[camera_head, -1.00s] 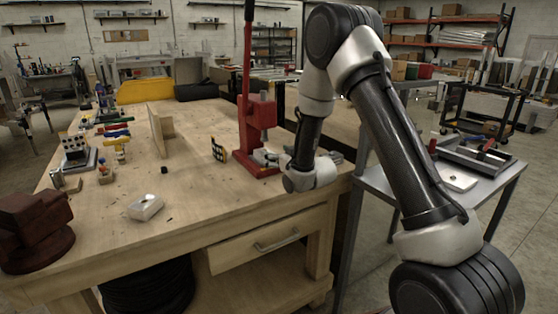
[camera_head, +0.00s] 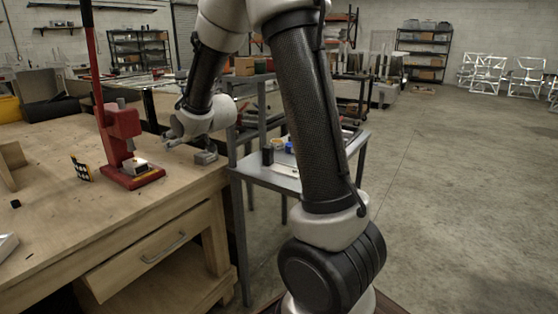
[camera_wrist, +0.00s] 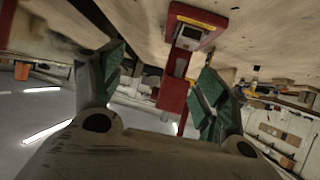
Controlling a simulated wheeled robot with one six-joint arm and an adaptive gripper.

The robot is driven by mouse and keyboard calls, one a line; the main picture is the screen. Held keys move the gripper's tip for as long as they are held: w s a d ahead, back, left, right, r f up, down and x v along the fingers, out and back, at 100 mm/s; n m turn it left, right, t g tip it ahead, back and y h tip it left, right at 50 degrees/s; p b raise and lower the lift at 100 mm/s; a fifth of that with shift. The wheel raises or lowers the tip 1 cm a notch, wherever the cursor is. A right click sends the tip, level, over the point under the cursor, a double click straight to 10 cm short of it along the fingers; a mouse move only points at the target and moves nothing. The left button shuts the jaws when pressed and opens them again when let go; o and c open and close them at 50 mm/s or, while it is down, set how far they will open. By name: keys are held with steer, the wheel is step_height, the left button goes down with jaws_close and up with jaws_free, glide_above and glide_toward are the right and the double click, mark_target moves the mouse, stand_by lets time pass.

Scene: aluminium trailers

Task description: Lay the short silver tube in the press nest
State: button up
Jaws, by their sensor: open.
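A red press (camera_head: 121,130) with a tall lever stands near the bench's right end. A pale metal block, which looks like the press nest (camera_head: 135,165), sits on its red base; it also shows in the wrist view (camera_wrist: 189,36). My gripper (camera_head: 172,138) is in the air to the right of the press, pointing toward it. In the wrist view my gripper (camera_wrist: 158,70) has its two green-padded fingers wide apart, with the press seen between and beyond them. Nothing shows held. I cannot make out the short silver tube in any view.
A checkered piece (camera_head: 81,168) stands left of the press. A metal side table (camera_head: 270,176) with small items adjoins on the right. The front of the bench top is mostly clear.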

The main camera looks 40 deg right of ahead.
steer(key=s+d+r+m+g+h, duration=0.1)
steer(key=s+d+r+g, duration=0.15)
steer(key=s, duration=0.65)
steer(key=s+d+r+g+h, duration=0.1)
steer(key=s+d+r, duration=0.25)
steer(key=s, duration=0.55)
steer(key=s+d+f+m+g, duration=0.1)
steer(key=s+g, duration=0.3)
steer(key=s, duration=1.8)
steer(key=shift+d+f, duration=0.3)
steer(key=shift+d, duration=0.4)
